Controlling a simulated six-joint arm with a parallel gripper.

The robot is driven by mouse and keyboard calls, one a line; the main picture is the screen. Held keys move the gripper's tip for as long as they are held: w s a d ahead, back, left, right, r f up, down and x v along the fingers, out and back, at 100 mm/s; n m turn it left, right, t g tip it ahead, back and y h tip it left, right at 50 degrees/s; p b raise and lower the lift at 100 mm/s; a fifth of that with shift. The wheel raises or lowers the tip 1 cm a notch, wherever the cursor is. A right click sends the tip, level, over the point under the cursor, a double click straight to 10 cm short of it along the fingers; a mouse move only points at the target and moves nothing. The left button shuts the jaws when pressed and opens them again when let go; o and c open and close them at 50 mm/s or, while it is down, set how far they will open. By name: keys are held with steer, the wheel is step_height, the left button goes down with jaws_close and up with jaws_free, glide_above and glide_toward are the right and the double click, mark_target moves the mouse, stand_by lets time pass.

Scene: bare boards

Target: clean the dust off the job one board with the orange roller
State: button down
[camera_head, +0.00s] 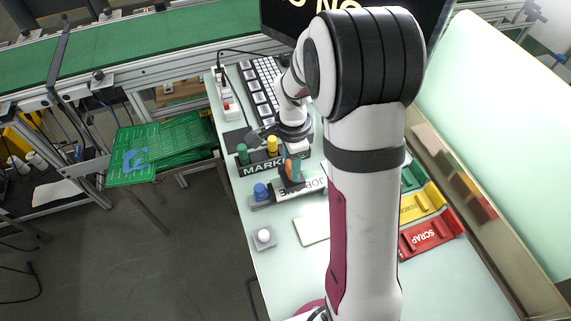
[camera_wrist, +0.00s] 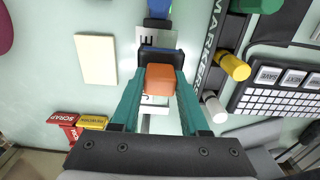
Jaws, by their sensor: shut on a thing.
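My gripper (camera_wrist: 160,88) is shut on the orange roller (camera_wrist: 160,78); its orange end shows between the teal fingers. A dark blue-black part lies just beyond it; I cannot tell whether it is the roller's head or a holder. A white strip lettered "JOB ONE" (camera_head: 313,185) lies under and beside the gripper, partly covered. No separate board with visible dust can be made out there.
A blue knob (camera_head: 261,190) is left of the strip. The marker rack (camera_head: 245,169) holds several markers. A cream pad (camera_head: 312,231), a white-button box (camera_head: 264,237) and the red SCRAP tray (camera_head: 432,236) and yellow tray (camera_head: 422,204) are nearby.

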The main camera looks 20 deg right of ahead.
steer(key=shift+d, duration=3)
steer(key=shift+a, duration=0.15)
steer(key=shift+a, duration=3.8)
steer(key=shift+d, duration=3.95)
steer(key=shift+a, duration=3.95)
